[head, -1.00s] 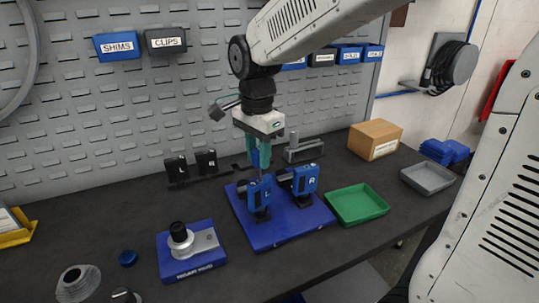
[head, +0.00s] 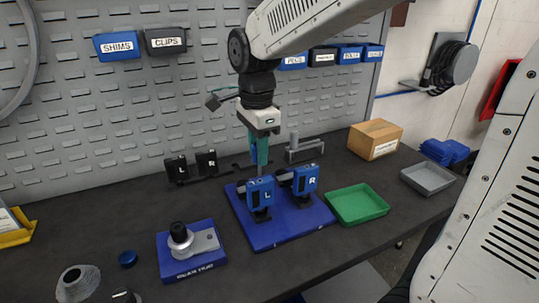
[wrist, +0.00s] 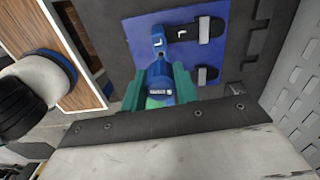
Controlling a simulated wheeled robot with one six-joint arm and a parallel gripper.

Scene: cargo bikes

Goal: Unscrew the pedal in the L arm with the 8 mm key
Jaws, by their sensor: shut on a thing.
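The blue block marked L (head: 261,192) stands on a blue board (head: 265,232), left of a matching blue block marked R (head: 304,180). In the wrist view the L block (wrist: 185,32) is beyond my fingers. My gripper (head: 259,150) points down above the L block, its teal fingers shut on the blue handle of a key. The handle (wrist: 160,80) shows a small label in the wrist view, too small to read. The key's grey shank (head: 260,171) runs down to the back of the L block. Its tip and seating are hidden.
Black blocks marked L (head: 177,168) and R (head: 207,162) stand behind left. A blue base with a grey fixture (head: 193,243) is front left. A green tray (head: 357,204), cardboard box (head: 375,139) and grey tray (head: 428,179) lie to the right. A pegboard (head: 100,120) closes the back.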

